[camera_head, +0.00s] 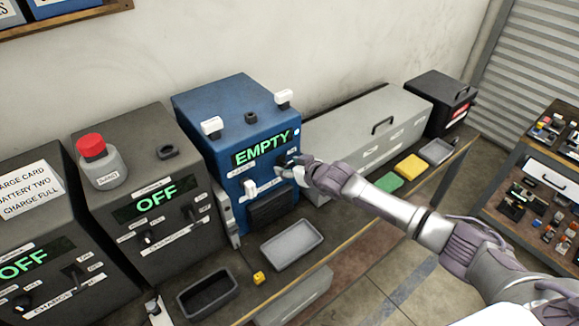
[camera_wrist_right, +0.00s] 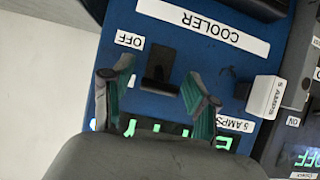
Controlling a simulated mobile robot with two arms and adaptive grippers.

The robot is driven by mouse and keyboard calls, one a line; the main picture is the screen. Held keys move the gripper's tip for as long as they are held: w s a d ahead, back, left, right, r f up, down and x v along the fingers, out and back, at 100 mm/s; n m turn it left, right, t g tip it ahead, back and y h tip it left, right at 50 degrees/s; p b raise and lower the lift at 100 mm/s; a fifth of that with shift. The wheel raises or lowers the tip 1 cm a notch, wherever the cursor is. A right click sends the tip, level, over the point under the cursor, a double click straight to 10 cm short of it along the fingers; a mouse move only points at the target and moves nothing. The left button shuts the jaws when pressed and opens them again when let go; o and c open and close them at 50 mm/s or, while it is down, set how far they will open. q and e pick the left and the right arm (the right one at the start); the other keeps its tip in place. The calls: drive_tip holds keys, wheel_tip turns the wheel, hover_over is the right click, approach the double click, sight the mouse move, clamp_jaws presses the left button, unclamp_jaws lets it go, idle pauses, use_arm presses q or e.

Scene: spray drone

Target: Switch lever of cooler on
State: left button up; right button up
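The cooler (camera_head: 225,110) is a blue box on the bench, its green display reading EMPTY. In the right wrist view its blue face (camera_wrist_right: 215,65) appears upside down with a white COOLER label. A small dark lever (camera_wrist_right: 158,68) sits there, with an OFF label (camera_wrist_right: 129,40) beside it. My right gripper (camera_wrist_right: 158,70) is open, its two green-padded fingers on either side of the lever with gaps; contact is not visible. In the head view the right gripper (camera_head: 291,171) is at the cooler's front right and hides the lever. My left gripper is not in view.
White 5 AMPS blocks (camera_head: 284,98) stand on the cooler. Dark grey units reading OFF (camera_head: 150,190) stand to its left, one with a red-capped bottle (camera_head: 100,162). A long grey case (camera_head: 370,125) is right.

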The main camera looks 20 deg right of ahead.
drive_tip(key=shift+s, duration=0.15)
drive_tip(key=v, duration=1.1)
drive_tip(key=shift+s+d+r, duration=0.15)
drive_tip(key=shift+s+r, duration=0.1)
drive_tip(key=shift+s, duration=0.05)
